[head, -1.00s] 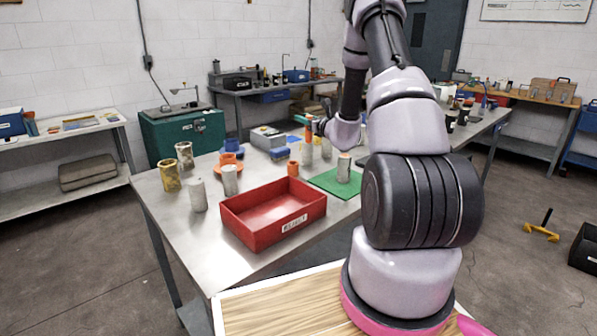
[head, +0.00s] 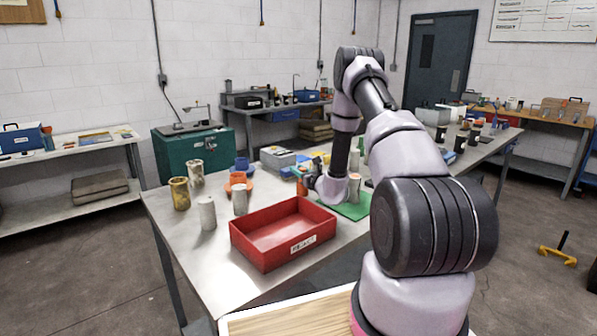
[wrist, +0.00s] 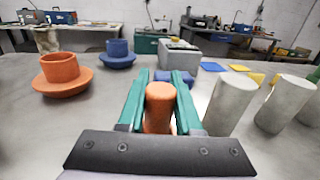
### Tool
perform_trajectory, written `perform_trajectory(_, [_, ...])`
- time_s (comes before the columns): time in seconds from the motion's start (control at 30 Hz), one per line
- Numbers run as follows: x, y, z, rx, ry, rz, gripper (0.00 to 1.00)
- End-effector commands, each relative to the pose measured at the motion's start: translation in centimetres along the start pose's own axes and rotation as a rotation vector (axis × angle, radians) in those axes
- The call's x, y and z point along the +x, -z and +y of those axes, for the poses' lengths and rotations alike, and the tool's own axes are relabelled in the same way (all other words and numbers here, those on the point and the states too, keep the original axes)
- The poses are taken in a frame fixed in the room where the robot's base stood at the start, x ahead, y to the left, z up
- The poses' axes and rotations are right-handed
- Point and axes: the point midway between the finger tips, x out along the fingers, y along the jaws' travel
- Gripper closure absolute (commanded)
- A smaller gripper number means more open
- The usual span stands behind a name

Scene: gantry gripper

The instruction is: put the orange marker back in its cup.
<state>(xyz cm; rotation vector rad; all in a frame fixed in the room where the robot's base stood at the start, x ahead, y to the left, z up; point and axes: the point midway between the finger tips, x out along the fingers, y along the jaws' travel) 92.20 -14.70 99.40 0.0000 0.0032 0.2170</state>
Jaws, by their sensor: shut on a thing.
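My gripper (wrist: 162,78) has teal fingers and is shut on the orange marker (wrist: 159,106), a thick orange cylinder seen from above between them. In the head view my gripper (head: 301,174) is low over the steel table, behind the red tray, with orange showing at its fingers. In the wrist view an orange cup (wrist: 60,72) with a wide saucer-like base stands left of the fingers, apart from them. A blue cup (wrist: 117,52) of the same shape stands behind it. The marker's lower end is hidden, and I cannot tell whether anything is beneath it.
Grey cylinders (wrist: 232,104) stand close right of my fingers. A grey box (wrist: 181,57) and a blue piece (wrist: 174,78) lie ahead. In the head view a red tray (head: 283,240), a green mat (head: 350,211) and a mustard cylinder (head: 180,194) are on the table.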

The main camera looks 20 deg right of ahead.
Motion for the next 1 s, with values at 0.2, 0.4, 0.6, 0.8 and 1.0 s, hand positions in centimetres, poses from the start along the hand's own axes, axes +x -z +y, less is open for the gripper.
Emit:
perform_trajectory(0.2, [0.0,0.1,0.0,-0.001,0.0,-0.002,1.0])
perform_trajectory(0.4, [0.0,0.4,0.0,-0.001,0.0,-0.001,0.48])
perform_trajectory(0.6, [0.0,0.3,0.0,0.0,0.0,-0.001,0.37])
perform_trajectory(0.8, [0.0,0.0,0.0,-0.001,0.0,-0.002,0.37])
perform_trajectory(1.0, [-2.8,0.1,0.0,0.002,0.001,0.002,0.37])
